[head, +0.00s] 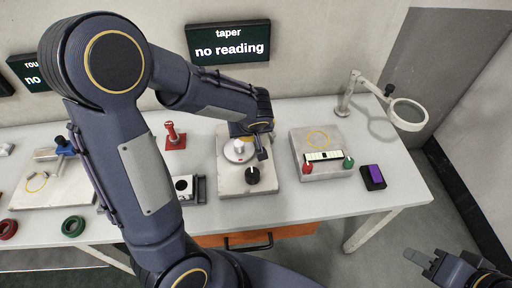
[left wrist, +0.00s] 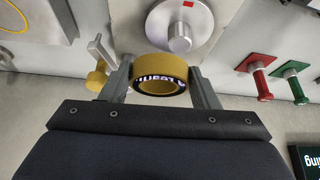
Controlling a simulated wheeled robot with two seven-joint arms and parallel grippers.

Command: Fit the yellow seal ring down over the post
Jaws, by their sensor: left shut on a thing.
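The yellow seal ring (left wrist: 160,70) is between the fingers of my left gripper (left wrist: 160,88) in the left wrist view, and the gripper is shut on it. The post (left wrist: 180,38) is a short silver cylinder standing on a round pale disc (left wrist: 208,14). The ring appears just in front of the post in that view, and I cannot tell its height over it. In the head view the post (head: 238,145) is on the grey block, and my left gripper (head: 255,145) is right beside it, its ring hidden. My right gripper (head: 425,260) is at the lower right, away from the table; its opening is unclear.
The grey block (head: 231,187) also bears a black knob (head: 253,175). A second block (head: 328,174) with red and green knobs is to its right, near a purple-topped box (head: 374,176). A red stand (head: 174,137) is at the left. A magnifier (head: 408,113) stands at the back right.

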